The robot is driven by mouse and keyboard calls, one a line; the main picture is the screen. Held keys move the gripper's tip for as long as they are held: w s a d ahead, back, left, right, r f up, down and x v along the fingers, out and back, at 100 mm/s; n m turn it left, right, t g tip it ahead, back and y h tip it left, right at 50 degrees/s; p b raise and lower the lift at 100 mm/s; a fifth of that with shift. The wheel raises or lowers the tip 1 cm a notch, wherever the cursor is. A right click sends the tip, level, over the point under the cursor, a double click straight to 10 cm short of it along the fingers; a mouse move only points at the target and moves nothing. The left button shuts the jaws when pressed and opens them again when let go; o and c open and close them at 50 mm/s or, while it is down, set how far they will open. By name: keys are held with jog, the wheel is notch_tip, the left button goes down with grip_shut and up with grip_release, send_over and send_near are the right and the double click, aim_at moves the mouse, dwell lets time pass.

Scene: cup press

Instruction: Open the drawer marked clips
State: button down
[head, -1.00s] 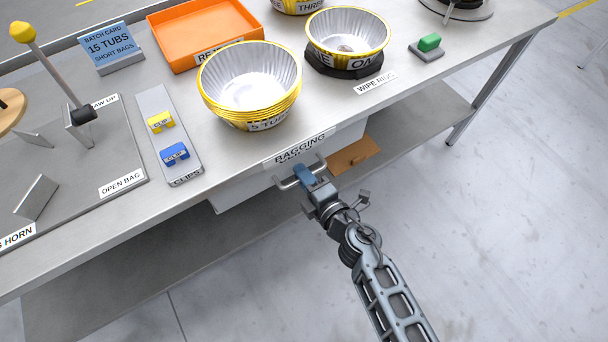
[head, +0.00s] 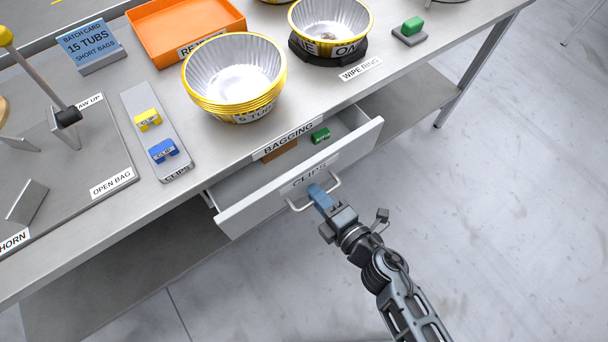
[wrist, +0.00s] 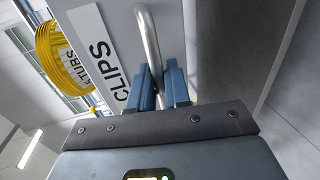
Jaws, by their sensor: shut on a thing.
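The drawer (head: 248,205) marked CLIPS stands partly out from under the table's front edge in the head view. Its white label (head: 310,172) is on the front panel, and it also shows in the wrist view (wrist: 101,55). My gripper (head: 318,194) is shut on the drawer's metal bar handle (head: 333,184). In the wrist view my blue fingers (wrist: 160,88) lie on either side of the handle bar (wrist: 150,42). Inside the drawer are a green clip (head: 320,135) and a brown piece (head: 280,150), partly hidden by the table edge.
On the table are a stack of foil tubs (head: 235,80), a tub on a dark ring (head: 330,25), an orange tray (head: 180,25) and a rail (head: 150,110) with yellow and blue clips. A lower shelf (head: 110,265) runs beneath.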

jog(key=f+v, duration=0.1)
jog(key=v, duration=0.5)
jog(key=shift+s+d, duration=0.25)
jog(key=shift+s, duration=0.05)
jog(key=shift+f, duration=0.15)
jog(key=c, duration=1.3)
grip_release()
jog(key=v, duration=0.7)
jog(key=shift+s+d, duration=0.25)
jog(key=shift+s, duration=0.1)
